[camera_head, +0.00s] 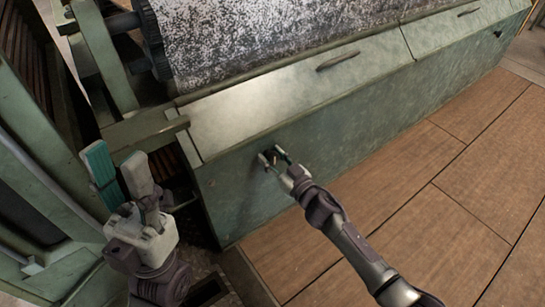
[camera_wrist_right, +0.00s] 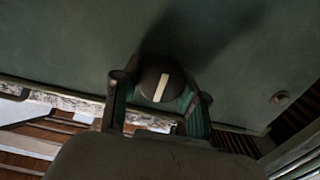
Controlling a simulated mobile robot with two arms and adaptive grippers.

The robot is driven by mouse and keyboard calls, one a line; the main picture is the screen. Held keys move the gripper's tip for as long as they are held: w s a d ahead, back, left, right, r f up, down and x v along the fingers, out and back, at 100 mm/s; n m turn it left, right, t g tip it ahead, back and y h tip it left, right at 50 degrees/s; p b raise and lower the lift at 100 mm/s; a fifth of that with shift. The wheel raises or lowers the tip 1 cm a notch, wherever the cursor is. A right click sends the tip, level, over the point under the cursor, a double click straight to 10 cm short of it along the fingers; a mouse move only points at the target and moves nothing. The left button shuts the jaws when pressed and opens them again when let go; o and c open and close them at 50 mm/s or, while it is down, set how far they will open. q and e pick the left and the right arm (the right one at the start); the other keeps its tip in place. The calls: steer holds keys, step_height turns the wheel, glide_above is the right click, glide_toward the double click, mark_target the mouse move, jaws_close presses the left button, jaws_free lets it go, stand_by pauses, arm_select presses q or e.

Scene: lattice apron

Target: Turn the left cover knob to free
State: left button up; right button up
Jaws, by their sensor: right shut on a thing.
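The left cover knob (camera_wrist_right: 152,82) is a dark round knob with a pale line across its face, on the green front panel. In the right wrist view the line stands near upright, slightly tilted. In the head view the fingers partly hide the knob. My left gripper (camera_head: 116,164) is open and empty at the left, away from the knob, fingers pointing up.
The sloped cover (camera_head: 260,105) has a dark handle (camera_head: 338,60). A second cover with a handle (camera_head: 468,11) and a small dark knob (camera_head: 498,33) lie further right. A speckled roller (camera_head: 260,35) is above. Open wooden floor (camera_head: 400,190) lies in front. Green frame beams (camera_head: 105,60) stand near my left gripper.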

steer(key=shift+n, duration=0.4)
steer(key=n, duration=0.2)
steer(key=shift+n+p, duration=0.3)
steer(key=shift+p, duration=0.1)
steer(key=n, duration=0.4)
steer(key=shift+s+a+n, duration=0.1)
steer(key=shift+n, duration=0.3)
steer(key=n, duration=0.4)
steer(key=shift+f, duration=0.15)
steer(key=n+b, duration=0.1)
steer(key=n, duration=0.4)
steer(key=shift+a+f+n, duration=0.1)
steer(key=shift+n, duration=0.3)
steer(key=o, duration=1.1)
